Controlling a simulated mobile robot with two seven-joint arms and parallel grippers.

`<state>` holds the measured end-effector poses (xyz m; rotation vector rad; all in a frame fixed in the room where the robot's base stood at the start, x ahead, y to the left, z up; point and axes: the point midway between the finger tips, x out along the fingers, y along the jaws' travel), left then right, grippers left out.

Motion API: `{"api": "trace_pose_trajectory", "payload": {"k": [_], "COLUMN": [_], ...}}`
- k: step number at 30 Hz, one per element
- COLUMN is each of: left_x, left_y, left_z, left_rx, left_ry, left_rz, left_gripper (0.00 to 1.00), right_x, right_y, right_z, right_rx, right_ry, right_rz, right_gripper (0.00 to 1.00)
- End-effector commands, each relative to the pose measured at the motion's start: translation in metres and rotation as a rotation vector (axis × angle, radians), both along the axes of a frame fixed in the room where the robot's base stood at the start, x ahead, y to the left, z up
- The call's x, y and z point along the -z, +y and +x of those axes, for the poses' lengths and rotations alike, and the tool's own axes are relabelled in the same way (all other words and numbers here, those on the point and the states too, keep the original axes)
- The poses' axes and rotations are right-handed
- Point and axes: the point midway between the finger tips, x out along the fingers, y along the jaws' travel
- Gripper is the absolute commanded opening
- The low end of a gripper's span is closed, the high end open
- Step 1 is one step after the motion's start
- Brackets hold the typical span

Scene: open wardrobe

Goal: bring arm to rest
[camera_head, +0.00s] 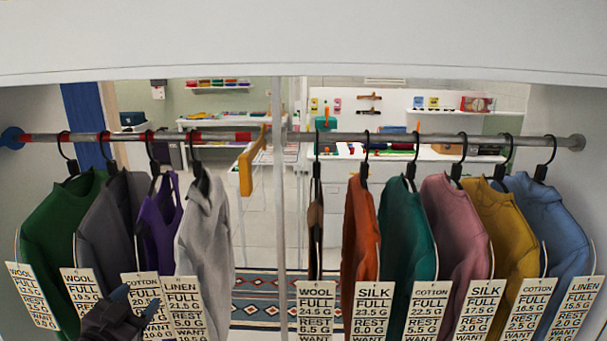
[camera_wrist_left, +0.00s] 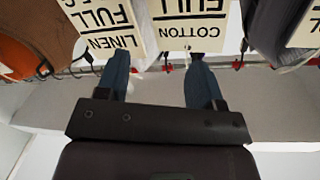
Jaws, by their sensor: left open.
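My left gripper (camera_head: 135,300) is low at the left in the head view, in front of the cotton tag (camera_head: 148,290) of the purple garment (camera_head: 160,215) and close to the linen tag (camera_head: 183,300). In the left wrist view its two blue fingers (camera_wrist_left: 158,70) are spread apart with nothing held between them. The cotton tag (camera_wrist_left: 192,35) and linen tag (camera_wrist_left: 105,40) hang beyond the fingertips there. Whether a finger touches a tag I cannot tell. My right gripper is in neither view.
Garments hang from a metal rod (camera_head: 400,138) across the wardrobe, several on each side of a vertical post (camera_head: 278,220). Tags hang low before the garments. A patterned rug (camera_head: 255,300) lies beyond.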

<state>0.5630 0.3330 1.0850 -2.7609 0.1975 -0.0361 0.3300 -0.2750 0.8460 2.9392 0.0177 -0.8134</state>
Motion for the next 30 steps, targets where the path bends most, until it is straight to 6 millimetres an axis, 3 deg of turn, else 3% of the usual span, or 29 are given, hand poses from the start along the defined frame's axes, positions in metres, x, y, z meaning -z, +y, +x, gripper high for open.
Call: {"api": "trace_pose_trajectory", "payload": {"k": [1, 6, 12, 15, 21, 30], "left_x": [0.028, 0.113, 0.189, 0.214, 0.238, 0.242], "left_y": [-0.005, -0.022, -0.045, -0.053, -0.057, -0.056], "left_z": [-0.015, -0.075, -0.155, -0.19, -0.231, -0.237], "left_rx": [-0.017, -0.075, -0.149, -0.183, -0.226, -0.231], "left_ry": [0.052, 0.223, 0.406, 0.473, 0.549, 0.56], "left_rz": [-0.01, -0.046, -0.146, -0.195, -0.235, -0.235], "left_gripper": [0.61, 0.61, 0.61, 0.61, 0.61, 0.61], "right_x": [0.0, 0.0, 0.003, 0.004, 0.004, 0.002], "right_y": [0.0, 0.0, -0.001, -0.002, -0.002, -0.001], "right_z": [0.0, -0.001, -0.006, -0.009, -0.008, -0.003], "right_rx": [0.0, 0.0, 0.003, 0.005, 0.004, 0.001], "right_ry": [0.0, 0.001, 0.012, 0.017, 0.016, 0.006], "right_rz": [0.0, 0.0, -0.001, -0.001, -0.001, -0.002], "right_gripper": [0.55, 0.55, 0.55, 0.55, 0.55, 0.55]}}
